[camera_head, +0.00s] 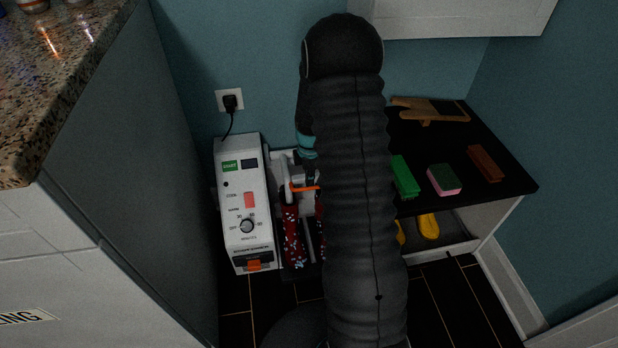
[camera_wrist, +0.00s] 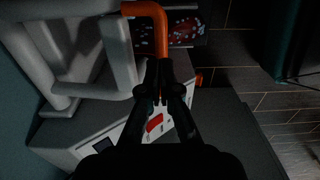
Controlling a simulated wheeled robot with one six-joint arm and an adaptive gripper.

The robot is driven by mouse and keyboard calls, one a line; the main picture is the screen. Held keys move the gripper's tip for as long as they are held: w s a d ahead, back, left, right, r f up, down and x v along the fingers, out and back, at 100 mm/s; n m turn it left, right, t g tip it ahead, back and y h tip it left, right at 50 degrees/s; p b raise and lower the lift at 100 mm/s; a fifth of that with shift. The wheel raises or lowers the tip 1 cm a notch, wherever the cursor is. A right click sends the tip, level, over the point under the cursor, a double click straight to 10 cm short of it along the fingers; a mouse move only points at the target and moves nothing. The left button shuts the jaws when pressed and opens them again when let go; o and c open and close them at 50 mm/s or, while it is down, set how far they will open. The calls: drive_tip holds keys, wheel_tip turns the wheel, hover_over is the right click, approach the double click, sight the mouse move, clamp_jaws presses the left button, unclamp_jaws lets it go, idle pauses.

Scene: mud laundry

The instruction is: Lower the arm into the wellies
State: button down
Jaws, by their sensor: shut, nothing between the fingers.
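The wellies (camera_head: 293,236) are dark red with a pale pattern and stand beside a white machine; my arm hides part of them. In the wrist view the patterned red (camera_wrist: 186,28) shows at the top. The machine's arm is a set of white tubes (camera_wrist: 118,52) with a bent orange handle (camera_wrist: 160,22); the handle also shows in the head view (camera_head: 304,188). My gripper (camera_wrist: 165,68) is shut and empty, its fingertips at the orange handle's lower end. I cannot tell whether they touch it. In the head view my gripper is largely hidden behind my arm.
The white machine (camera_head: 238,190) has a dial, a green label and an orange tab, and is plugged into a wall socket. A granite-topped cabinet (camera_head: 75,75) is close at left. A black bench (camera_head: 508,185) at right holds brushes, a sponge and a wooden item.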

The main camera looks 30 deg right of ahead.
drive_tip(key=f+b, duration=0.1)
drive_tip(key=f, duration=0.1)
drive_tip(key=s+f+b, duration=0.1)
drive_tip(key=f+b, duration=0.1)
drive_tip(key=shift+s+a+f, duration=0.1)
drive_tip(key=shift+a+f, duration=0.05)
drive_tip(key=shift+f, duration=0.05)
wheel_tip(320, 180, up, 14)
drive_tip(key=s+p, duration=0.2)
drive_tip(key=shift+a, duration=0.35)
drive_tip(key=shift+r, duration=0.1)
